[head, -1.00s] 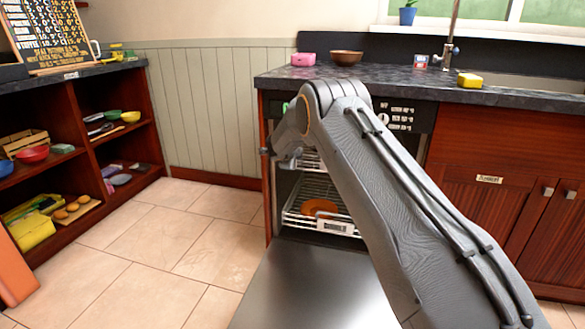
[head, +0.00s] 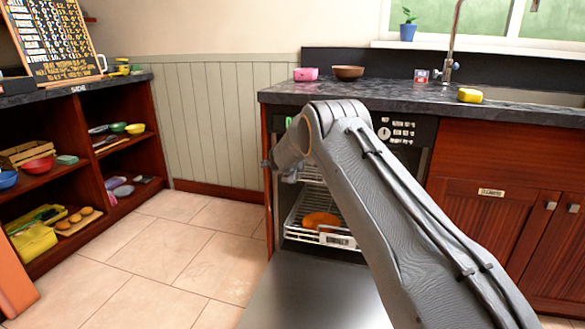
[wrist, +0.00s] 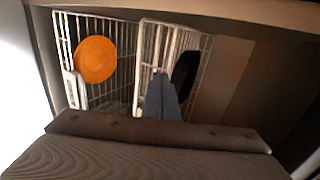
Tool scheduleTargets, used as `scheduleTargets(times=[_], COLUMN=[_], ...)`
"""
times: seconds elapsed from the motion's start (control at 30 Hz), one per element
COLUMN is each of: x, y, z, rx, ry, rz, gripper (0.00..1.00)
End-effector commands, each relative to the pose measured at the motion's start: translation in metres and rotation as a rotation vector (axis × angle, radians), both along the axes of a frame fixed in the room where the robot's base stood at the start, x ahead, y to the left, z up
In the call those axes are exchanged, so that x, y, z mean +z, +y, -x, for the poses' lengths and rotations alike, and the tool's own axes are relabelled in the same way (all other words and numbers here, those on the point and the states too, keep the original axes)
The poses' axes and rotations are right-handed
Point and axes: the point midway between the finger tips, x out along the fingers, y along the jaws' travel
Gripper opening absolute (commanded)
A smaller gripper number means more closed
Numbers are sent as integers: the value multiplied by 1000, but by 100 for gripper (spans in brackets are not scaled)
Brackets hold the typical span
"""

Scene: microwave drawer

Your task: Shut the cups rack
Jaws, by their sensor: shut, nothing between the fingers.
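The dishwasher stands open under the counter. Its upper wire rack, likely the cups rack (head: 313,172), is mostly hidden behind my arm in the head view. In the wrist view the upper rack (wrist: 150,45) is in the middle, with a dark round item (wrist: 185,72) beside its wires. My gripper (wrist: 163,76) is shut and empty, its fingers over or against this rack's front; I cannot tell whether they touch. The lower rack (head: 295,222) holds an orange plate (head: 322,219), which also shows in the wrist view (wrist: 96,59). The head view hides the fingers.
The lowered metal door (head: 300,295) lies in front of the racks. Open shelves stand at the left. The tiled floor between is clear.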

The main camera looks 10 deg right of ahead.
Motion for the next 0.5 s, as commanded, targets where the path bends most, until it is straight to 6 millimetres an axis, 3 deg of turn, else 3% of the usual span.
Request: scheduleTargets(times=[0.2,0.5], x=[16,42], y=[11,42], z=[33,80], rx=[-5,6], ry=[1,2], rz=[0,0], gripper=[0,0])
